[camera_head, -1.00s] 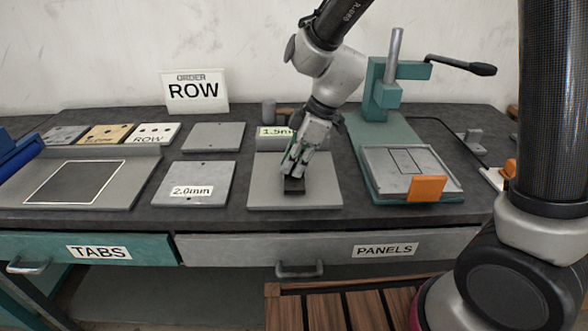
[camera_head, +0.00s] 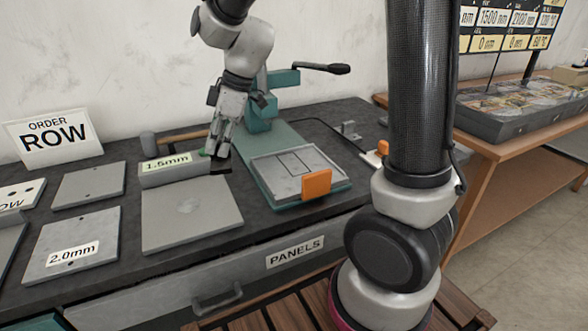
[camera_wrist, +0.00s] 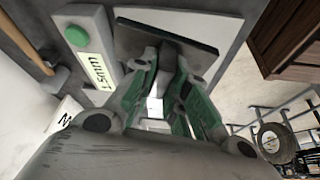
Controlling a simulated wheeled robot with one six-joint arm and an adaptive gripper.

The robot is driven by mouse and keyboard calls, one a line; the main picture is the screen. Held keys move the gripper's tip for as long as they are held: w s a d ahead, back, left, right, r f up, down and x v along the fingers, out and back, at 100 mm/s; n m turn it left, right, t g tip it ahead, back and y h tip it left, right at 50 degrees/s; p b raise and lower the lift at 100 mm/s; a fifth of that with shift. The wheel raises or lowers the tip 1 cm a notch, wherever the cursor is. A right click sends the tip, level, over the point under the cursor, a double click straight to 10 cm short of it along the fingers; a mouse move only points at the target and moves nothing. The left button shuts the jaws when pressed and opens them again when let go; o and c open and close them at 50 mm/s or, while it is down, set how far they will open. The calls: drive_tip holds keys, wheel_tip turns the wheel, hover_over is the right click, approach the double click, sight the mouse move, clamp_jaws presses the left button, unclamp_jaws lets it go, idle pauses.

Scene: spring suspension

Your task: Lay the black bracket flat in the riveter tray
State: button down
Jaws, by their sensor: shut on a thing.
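The black bracket (camera_wrist: 165,42) shows as a dark flat plate at the fingertips in the wrist view. In the head view only a small dark part of the bracket (camera_head: 221,166) shows below the fingers. My gripper (camera_head: 217,152) is shut on it, beside the right end of the 1.5mm block and left of the riveter. It also shows in the wrist view (camera_wrist: 165,75). The riveter tray (camera_head: 275,181) is to the right of my gripper, shallow and grey, with an outlined rectangle on its floor and an orange tab (camera_head: 316,184) at its front. The fingers partly hide the bracket.
The teal riveter column (camera_head: 259,110) with a black-handled lever (camera_head: 322,68) stands behind the tray. The 1.5mm block (camera_head: 172,167) and a hammer (camera_head: 182,136) are left of my gripper. A bare grey plate (camera_head: 190,220) lies in front.

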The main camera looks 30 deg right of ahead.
drive_tip(key=w+d+r+m+g+h, duration=0.1)
drive_tip(key=d+m+h, duration=0.3)
drive_tip(key=d+m, duration=0.9)
drive_tip(key=d+r+m+h, duration=0.2)
drive_tip(key=d+m+h, duration=0.4)
drive_tip(key=m, duration=1.4)
drive_tip(key=shift+y, duration=0.6)
drive_tip(key=f, duration=0.6)
drive_tip(key=d+f, duration=0.1)
drive_tip(key=f, duration=0.3)
drive_tip(key=shift+w, duration=0.1)
drive_tip(key=c, duration=1.4)
unclamp_jaws()
drive_tip(key=shift+f, duration=0.1)
drive_tip(key=shift+c, duration=0.2)
